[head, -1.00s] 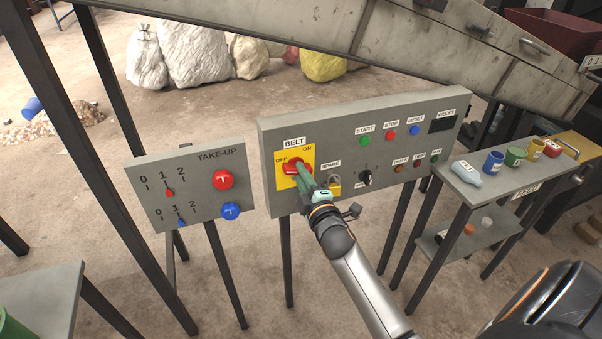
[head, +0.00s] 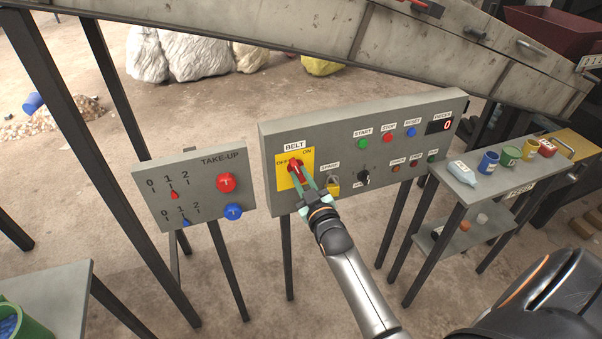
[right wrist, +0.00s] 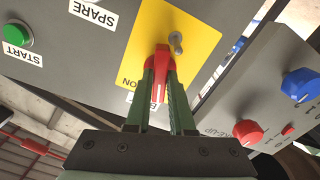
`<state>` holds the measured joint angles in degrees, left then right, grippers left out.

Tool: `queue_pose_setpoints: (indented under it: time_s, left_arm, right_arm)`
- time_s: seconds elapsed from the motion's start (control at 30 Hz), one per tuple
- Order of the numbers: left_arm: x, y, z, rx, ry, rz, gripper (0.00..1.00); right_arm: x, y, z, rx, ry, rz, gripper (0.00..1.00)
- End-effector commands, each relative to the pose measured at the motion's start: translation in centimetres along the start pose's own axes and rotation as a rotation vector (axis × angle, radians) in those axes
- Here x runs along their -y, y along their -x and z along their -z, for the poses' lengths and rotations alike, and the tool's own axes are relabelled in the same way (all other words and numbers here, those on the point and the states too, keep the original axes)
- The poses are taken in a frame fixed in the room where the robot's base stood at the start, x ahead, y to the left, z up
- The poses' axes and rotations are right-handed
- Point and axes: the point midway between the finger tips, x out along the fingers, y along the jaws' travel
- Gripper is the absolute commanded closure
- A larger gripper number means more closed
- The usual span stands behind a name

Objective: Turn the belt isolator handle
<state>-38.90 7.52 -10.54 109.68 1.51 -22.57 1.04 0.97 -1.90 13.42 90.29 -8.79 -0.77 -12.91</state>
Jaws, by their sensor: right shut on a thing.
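The red belt isolator handle (head: 295,167) sits on a yellow plate (head: 283,183) at the left of the grey control panel, under the BELT label. OFF is printed at the plate's left and ON at its upper right. The handle is turned away from OFF, its upper end tilted slightly left of upright. My right gripper (head: 302,178) is shut on it. In the right wrist view the two green fingers (right wrist: 161,82) flank the red handle (right wrist: 160,66), and hide part of the BELT label. My left gripper is not in view.
Panel buttons and a display (head: 440,126) reading red 0 lie farther right. A TAKE-UP panel (head: 205,160) with red and blue knobs stands left. A shelf (head: 470,185) with several small containers stands right.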

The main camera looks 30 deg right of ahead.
Motion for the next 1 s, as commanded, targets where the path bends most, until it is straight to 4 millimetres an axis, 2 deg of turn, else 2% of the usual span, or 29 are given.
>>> queue_pose_setpoints:
  time_s: [0.4,1.0]
  left_arm:
    - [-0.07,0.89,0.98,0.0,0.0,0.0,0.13]
    - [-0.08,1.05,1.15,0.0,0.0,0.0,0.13]
  right_arm:
    - [-0.03,0.02,-0.06,0.004,-0.277,0.0,1.0]
    - [0.03,0.03,-0.16,0.003,-0.362,0.0,1.0]
